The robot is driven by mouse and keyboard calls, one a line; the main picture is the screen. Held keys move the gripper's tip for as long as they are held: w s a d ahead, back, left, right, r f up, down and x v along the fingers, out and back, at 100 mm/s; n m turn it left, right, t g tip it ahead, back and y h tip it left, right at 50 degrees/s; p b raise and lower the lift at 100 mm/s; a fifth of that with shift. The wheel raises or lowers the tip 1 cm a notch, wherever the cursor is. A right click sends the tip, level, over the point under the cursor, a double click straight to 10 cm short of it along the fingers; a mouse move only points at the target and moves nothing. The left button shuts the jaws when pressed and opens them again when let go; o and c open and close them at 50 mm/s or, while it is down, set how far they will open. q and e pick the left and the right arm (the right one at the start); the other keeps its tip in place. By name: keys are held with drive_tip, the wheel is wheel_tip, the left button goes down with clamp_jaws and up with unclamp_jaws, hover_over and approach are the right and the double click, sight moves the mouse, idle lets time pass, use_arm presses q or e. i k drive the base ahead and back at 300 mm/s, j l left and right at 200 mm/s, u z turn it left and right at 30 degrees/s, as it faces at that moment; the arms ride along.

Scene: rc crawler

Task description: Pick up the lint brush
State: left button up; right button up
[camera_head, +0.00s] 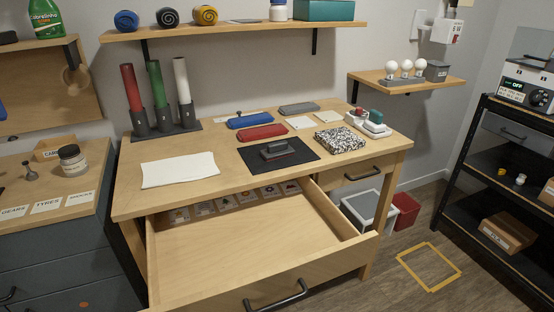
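No thing in view is plainly a lint brush. A dark, low object with a raised top (275,150) lies on a black mat (303,158) on the wooden desk; I cannot tell whether it is the brush. Long rounded items lie behind it: one blue (250,121), one red (262,132) and one grey (299,108). They could be cases or brushes. Neither of my grippers is in view.
The desk's wide front drawer (230,262) is pulled out, with small cards along its back. A wall shelf (235,31) hangs above.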

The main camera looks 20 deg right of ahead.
sight(279, 150)
drive_tip(key=l+u, duration=0.35)
drive_tip(key=l, duration=0.45)
drive_tip(key=k+l+u, duration=0.15)
drive_tip(key=l+u, duration=0.2)
drive_tip(key=l, duration=0.5)
drive_tip(key=l+u, duration=0.2)
drive_tip(key=l, duration=0.25)
drive_tip(key=k+l+u, duration=0.1)
drive_tip(key=l+u, duration=0.15)
drive_tip(key=l, duration=0.2)
drive_tip(key=l+u, duration=0.25)
drive_tip(key=l, duration=0.2)
drive_tip(key=l+u, duration=0.3)
drive_tip(key=l, duration=0.15)
